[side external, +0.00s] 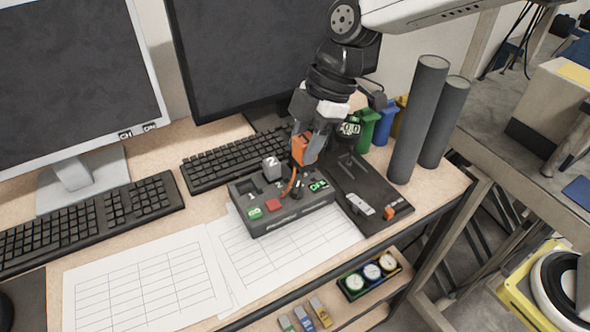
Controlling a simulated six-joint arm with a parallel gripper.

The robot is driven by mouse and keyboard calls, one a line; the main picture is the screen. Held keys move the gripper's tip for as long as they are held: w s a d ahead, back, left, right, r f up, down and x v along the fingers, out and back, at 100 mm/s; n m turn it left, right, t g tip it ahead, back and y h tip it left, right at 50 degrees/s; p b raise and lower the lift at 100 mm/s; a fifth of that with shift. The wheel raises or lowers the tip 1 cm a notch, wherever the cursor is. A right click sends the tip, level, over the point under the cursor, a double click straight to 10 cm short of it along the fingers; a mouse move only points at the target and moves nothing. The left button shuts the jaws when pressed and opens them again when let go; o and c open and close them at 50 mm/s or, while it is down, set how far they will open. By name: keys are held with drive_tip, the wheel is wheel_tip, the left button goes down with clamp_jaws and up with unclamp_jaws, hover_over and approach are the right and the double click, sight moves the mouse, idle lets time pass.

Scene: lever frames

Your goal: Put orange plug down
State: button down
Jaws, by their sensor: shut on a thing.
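The orange plug (299,149) is between the fingers of my gripper (306,140), which is shut on it. The plug is held above the back right part of a dark grey control box (262,222). An orange cable (291,184) runs from below the plug down to the box top.
A black tray (352,188) with small parts lies right of the box. Two tall dark cylinders (418,120) and small coloured bins (382,125) stand behind it. Keyboards (85,215), monitors (70,70) and paper sheets (150,280) occupy the left and front.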

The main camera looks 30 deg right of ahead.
drive_tip(key=shift+s, duration=0.15)
drive_tip(key=s+f, duration=0.2)
drive_tip(key=s, duration=0.5)
drive_tip(key=s+d+f, duration=0.1)
drive_tip(key=s+f, duration=0.1)
drive_tip(key=s, duration=0.6)
drive_tip(key=shift+s+d+f, duration=0.15)
drive_tip(key=shift+d+f, duration=0.1)
drive_tip(key=shift+f, duration=0.05)
drive_tip(key=shift+w+a+f, duration=1.35)
drive_tip(key=shift+w+f, duration=0.2)
drive_tip(key=shift+w, duration=0.3)
drive_tip(key=shift+w+a+f, duration=1.3)
drive_tip(key=shift+w+f, duration=0.25)
drive_tip(key=shift+w, duration=0.25)
drive_tip(key=shift+w+a+f, duration=1.35)
drive_tip(key=shift+w+f, duration=0.2)
drive_tip(key=shift+w, duration=0.3)
